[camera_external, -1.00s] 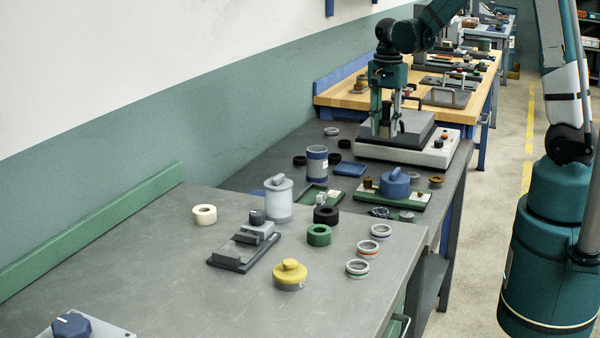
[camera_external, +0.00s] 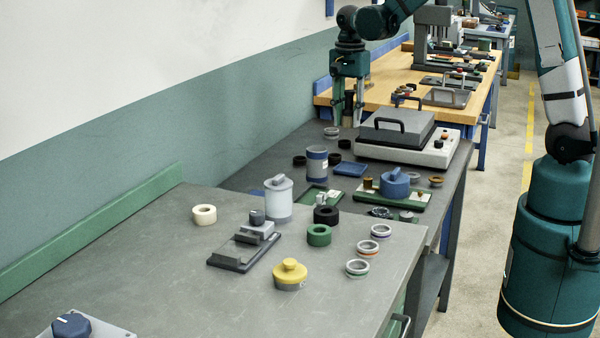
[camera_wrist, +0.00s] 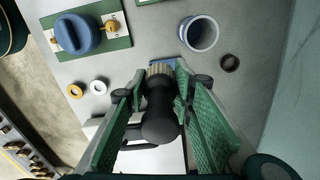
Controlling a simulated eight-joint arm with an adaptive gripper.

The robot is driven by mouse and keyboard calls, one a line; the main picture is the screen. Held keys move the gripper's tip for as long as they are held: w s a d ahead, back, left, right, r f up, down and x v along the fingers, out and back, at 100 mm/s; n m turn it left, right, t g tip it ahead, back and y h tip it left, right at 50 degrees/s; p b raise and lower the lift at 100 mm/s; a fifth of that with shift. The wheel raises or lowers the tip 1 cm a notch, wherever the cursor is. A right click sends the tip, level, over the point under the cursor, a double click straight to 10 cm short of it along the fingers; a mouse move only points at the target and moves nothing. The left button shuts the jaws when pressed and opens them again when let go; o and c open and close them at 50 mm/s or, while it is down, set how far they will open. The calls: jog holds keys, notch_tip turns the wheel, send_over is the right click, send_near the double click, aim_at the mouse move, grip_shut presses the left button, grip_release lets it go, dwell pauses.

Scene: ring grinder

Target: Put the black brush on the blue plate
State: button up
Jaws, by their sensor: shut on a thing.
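The black brush (camera_wrist: 160,112) is between my gripper's fingers, with its round handle end toward the wrist camera and its pale bristles pointing away. My gripper (camera_external: 348,122) is shut on it, above the back of the grey bench in the outside view. The brush (camera_external: 349,104) shows there only as a dark shape between the fingers. The blue plate (camera_external: 350,170) lies flat on the grey bench, in front of and below my gripper. In the wrist view only a strip of the blue plate (camera_wrist: 183,62) shows past the bristles; the rest is hidden.
A blue-grey cup (camera_external: 317,165) stands left of the plate. Black rings (camera_external: 300,161) lie near it. A grey-lidded machine with a handle (camera_external: 400,135) stands to the right. A green board with a blue knob (camera_external: 395,184) is in front of the plate.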

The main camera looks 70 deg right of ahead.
jog(key=w+a, duration=1.1)
jog(key=p, duration=0.1)
send_over(259, 194)
jog(key=shift+a+f, duration=0.15)
jog(key=shift+f, duration=2.6)
jog(key=shift+f+b, duration=0.3)
jog(key=shift+f, duration=2.8)
jog(key=shift+f, duration=1.9)
jog(key=shift+f+b, duration=0.15)
jog(key=shift+b, duration=0.2)
